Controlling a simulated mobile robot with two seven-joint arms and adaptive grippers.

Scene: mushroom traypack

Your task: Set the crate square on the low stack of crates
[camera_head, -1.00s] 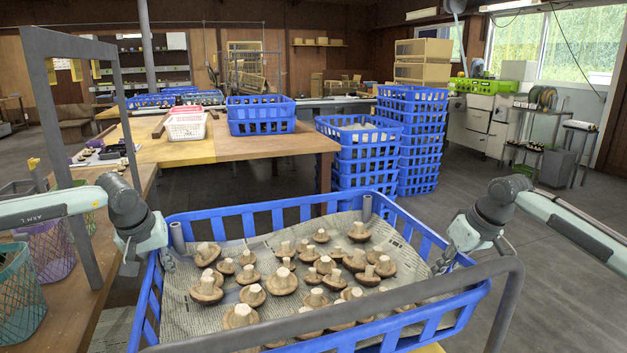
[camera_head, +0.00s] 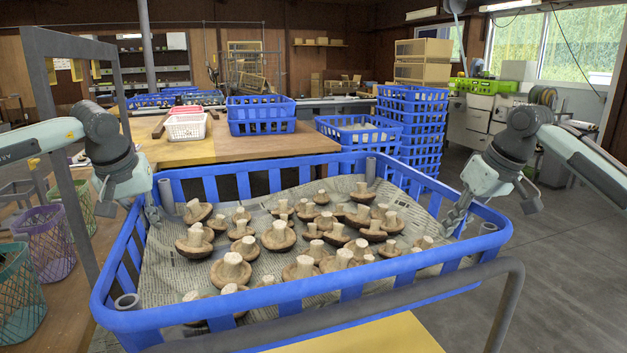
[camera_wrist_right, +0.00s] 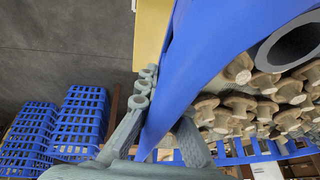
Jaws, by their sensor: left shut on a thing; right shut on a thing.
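A blue crate (camera_head: 283,169) lined with newspaper and holding several mushrooms is held up in front of me in the head view. My left gripper (camera_head: 152,212) is shut on its left wall. My right gripper (camera_head: 455,218) is shut on its right wall; the right wrist view shows the fingers (camera_wrist_right: 165,125) on either side of the blue wall (camera_wrist_right: 195,70). The low stack of crates (camera_head: 352,134) stands beyond the crate, right of centre; its lower part is hidden behind the held crate. Its top crate has a pale lining.
A taller stack of blue crates (camera_head: 412,100) stands right behind the low stack. A wooden table (camera_head: 255,147) bears blue crates (camera_head: 260,107) and a white basket (camera_head: 186,126). My grey rail crosses the front. The floor (camera_head: 560,260) at right is clear.

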